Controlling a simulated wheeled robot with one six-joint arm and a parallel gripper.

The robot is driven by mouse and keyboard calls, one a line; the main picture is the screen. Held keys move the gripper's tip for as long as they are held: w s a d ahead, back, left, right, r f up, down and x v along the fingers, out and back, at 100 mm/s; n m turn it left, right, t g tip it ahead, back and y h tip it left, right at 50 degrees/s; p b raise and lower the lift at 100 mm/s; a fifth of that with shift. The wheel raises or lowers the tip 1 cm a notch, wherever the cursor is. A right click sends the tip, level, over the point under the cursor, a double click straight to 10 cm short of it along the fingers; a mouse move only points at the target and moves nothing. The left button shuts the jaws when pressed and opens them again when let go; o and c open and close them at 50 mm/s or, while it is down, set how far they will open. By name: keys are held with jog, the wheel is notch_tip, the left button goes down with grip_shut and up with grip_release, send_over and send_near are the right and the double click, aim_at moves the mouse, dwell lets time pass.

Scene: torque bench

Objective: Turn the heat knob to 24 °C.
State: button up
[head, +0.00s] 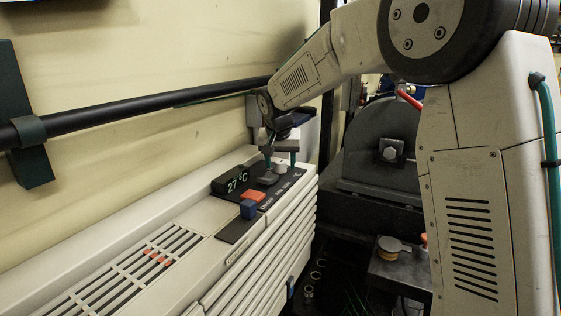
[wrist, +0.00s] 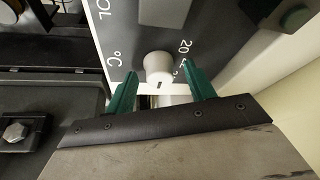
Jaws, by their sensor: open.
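The heat knob (wrist: 158,66) is a pale round knob with a dark mark on its near side. Printed "20" and "°C" stand around it on the dark panel. My gripper (wrist: 162,73) is open, with one green finger on each side of the knob and gaps to both; I cannot tell whether the tips reach down beside it. In the head view my gripper (head: 267,159) points down over the panel's far end, partly hiding the knobs.
A black pipe (head: 120,111) runs along the wall. Dark machinery (head: 380,150) stands to the right.

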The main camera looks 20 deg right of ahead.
jog(key=c, duration=1)
jog(key=shift+o, duration=0.2)
jog(key=shift+n, duration=0.3)
jog(key=n+y, duration=0.1)
jog(key=n, duration=0.2)
jog(key=shift+d+n+y, duration=0.15)
jog(key=shift+n+y, duration=0.15)
jog(key=shift+y, duration=0.1)
jog(key=shift+n+y, duration=0.8)
jog(key=shift+n, duration=1.4)
